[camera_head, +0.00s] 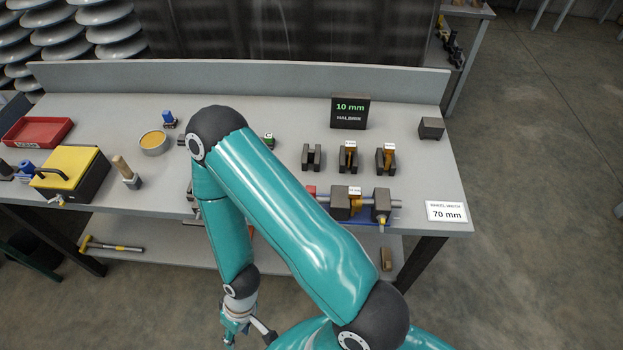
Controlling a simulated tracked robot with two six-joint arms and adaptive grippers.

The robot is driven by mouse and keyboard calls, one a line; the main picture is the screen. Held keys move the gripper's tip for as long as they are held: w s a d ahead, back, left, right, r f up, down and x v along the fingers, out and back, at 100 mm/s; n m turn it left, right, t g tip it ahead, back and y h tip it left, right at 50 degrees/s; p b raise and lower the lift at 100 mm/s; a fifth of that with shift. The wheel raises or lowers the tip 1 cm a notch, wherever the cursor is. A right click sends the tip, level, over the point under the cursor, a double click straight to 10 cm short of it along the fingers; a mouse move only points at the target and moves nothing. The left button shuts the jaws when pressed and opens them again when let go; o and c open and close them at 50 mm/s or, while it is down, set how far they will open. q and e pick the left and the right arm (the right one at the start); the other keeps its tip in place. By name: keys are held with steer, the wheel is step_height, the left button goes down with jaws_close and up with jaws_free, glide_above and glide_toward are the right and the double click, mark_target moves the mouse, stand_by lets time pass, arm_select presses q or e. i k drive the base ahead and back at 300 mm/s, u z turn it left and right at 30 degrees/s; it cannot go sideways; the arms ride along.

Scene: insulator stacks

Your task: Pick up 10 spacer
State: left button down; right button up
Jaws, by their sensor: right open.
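Three dark holders stand in a row on the grey workbench (425,165). The left holder (311,157) looks empty. The middle holder carries an orange-brown spacer (349,150) with a white label, and the right holder carries a similar spacer (387,154). Their labels are too small to read, so I cannot tell which is the 10 spacer. A black display (350,112) behind them reads "10 mm". My right gripper (246,333) hangs low in front of the bench, open, away from the spacers. My left gripper is out of view.
A yellow-topped box (70,172), red tray (38,132) and round dish (153,142) stand left. A dark block (431,128) stands right. A sign (447,212) reads "70 mm".

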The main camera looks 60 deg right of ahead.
mark_target(354, 193)
steer(key=z, duration=0.05)
steer(key=k, duration=1.75)
steer(key=z, duration=0.65)
steer(key=i, duration=0.95)
